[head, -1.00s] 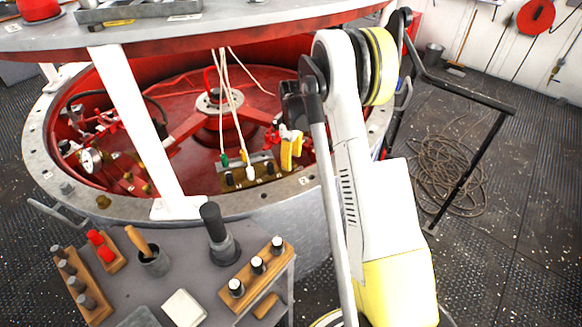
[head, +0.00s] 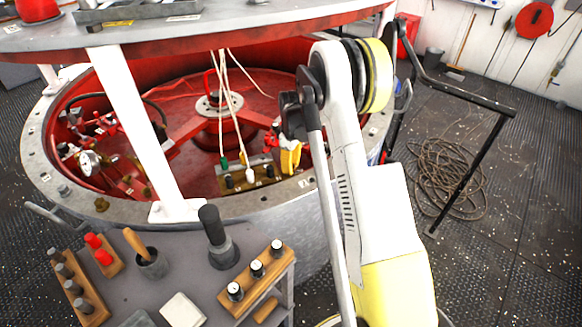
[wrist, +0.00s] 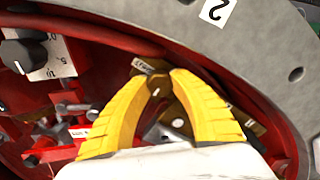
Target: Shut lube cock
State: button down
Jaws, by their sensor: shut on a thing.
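My gripper's yellow fingers (wrist: 155,82) are shut on a small brass cock (wrist: 157,88) with a pale line on its face. A small pale label with dark letters (wrist: 143,66) sits just beyond the fingertips; I cannot read it surely. In the head view my gripper (head: 290,158) is down inside the red ring pit, at its near right side. The cock is hidden there behind the fingers and my arm.
A black knob on a white dial plate (wrist: 22,52) and red valve handles (wrist: 50,140) lie left of the fingers. The grey ring rim (wrist: 265,60) curves close by. White cords (head: 228,110) hang into the pit. A white post (head: 135,130) stands left.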

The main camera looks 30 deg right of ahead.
jog(key=shift+m, duration=0.3)
jog(key=m+b, duration=0.1)
jog(key=m, duration=0.8)
jog(key=m+b, duration=0.1)
jog(key=m, duration=0.3)
jog(key=shift+d+m+t, duration=0.1)
jog(key=shift+m+t, duration=0.2)
jog(key=shift+m, duration=1.8)
jog(key=c, duration=1.1)
grip_release()
jog(key=shift+o, duration=0.2)
